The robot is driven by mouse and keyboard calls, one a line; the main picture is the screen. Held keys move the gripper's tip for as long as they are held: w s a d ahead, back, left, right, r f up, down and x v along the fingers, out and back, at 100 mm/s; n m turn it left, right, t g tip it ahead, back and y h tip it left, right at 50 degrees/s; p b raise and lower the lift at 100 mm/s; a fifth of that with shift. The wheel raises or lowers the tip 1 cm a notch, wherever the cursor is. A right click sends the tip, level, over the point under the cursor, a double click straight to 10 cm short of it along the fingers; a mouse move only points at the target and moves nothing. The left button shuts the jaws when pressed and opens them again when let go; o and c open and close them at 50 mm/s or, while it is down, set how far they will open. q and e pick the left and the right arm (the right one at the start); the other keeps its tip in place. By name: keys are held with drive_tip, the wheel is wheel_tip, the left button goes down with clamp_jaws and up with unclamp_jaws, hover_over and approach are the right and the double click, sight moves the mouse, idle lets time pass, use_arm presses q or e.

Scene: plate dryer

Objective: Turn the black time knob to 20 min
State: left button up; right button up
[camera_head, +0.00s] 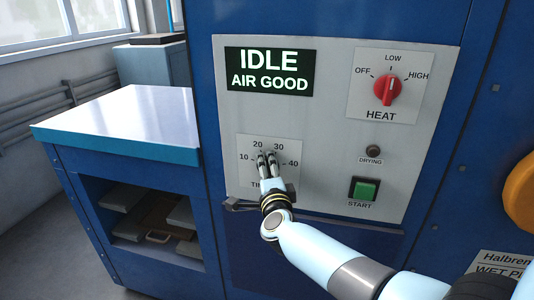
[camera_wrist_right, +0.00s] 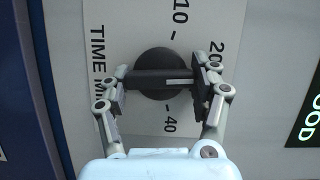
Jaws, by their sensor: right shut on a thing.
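The black time knob (camera_wrist_right: 158,62) sits on a white dial plate marked 10, 20 and 40 in the right wrist view. Its white mark points right in that view, toward one finger and roughly between the 20 and the hidden 30. My right gripper (camera_wrist_right: 160,80) is shut on the knob's raised bar, one finger at each end. In the head view the right gripper (camera_head: 266,158) covers most of the knob, below the 20 and 30 labels of the time dial plate (camera_head: 246,173). My left gripper is not in view.
On the grey panel (camera_head: 330,130), the display (camera_head: 269,71) reads IDLE, AIR GOOD. The red heat knob (camera_head: 388,90) points near LOW. A drying lamp (camera_head: 373,151) and green start button (camera_head: 364,189) are at right. A blue-edged counter (camera_head: 125,118) stands at left.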

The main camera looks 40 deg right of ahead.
drive_tip(key=shift+r+n+p, duration=0.25)
drive_tip(key=shift+n+p, duration=0.45)
drive_tip(key=shift+p, duration=0.35)
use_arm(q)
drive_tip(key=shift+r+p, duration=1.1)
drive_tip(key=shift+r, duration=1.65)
use_arm(e)
drive_tip(key=shift+f+n+g, duration=0.25)
drive_tip(key=shift+n+g, duration=0.45)
drive_tip(key=shift+n, duration=0.2)
drive_tip(key=o, duration=1.2)
drive_tip(key=shift+c, duration=0.2)
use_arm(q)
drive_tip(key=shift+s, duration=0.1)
use_arm(e)
drive_tip(key=v, duration=1.2)
